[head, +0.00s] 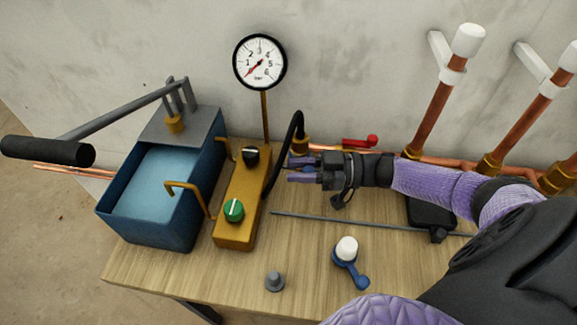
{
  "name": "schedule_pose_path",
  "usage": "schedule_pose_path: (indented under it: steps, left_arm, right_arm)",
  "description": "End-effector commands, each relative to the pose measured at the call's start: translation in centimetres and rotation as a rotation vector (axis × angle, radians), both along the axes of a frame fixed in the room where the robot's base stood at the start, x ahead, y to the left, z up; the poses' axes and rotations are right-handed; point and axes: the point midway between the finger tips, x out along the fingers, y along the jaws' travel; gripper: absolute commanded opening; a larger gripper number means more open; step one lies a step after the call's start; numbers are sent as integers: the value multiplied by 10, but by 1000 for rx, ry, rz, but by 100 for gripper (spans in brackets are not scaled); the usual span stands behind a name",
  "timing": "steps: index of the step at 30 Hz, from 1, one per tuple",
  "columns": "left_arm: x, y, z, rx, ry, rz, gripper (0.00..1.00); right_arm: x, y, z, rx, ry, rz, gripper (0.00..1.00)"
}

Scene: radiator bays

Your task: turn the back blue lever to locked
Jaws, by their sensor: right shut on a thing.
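My right gripper (301,168) reaches in from the right over the back of the bench, beside the brass fitting at the end of the black hose. Its purple fingers are shut on the back blue lever (311,168), of which only a small bit of blue shows between them. The fingers and wrist hide the rest, so its angle cannot be told. A second blue lever (350,262) with a white cap stands at the front of the bench, its handle pointing to the front right. My left gripper is not in view.
A yellow block (235,222) with a green knob (234,210) and a black knob (251,155) stands left, beside a blue water tank (120,218). A pressure gauge (260,62) rises behind. A red lever (361,141) is behind my wrist. A thin rod (340,219) crosses the bench.

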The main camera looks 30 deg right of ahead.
Motion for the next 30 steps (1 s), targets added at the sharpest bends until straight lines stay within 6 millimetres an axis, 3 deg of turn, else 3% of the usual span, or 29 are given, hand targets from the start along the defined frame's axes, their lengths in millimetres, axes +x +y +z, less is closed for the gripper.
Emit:
schedule_pose_path:
  steps: [12,13,18,26,30]
  left_arm:
    - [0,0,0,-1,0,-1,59]
    - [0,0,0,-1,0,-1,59]
    - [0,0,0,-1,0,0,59]
    - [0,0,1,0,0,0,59]
    - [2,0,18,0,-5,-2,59]
  right_arm:
    - [-1,-1,0,1,-1,1,0]
    - [-1,-1,0,1,-1,1,38]
    - [-1,-1,0,1,-1,1,69]
    - [-1,-1,2,0,-1,1,69]
    - [-1,-1,31,-1,-4,4,69]
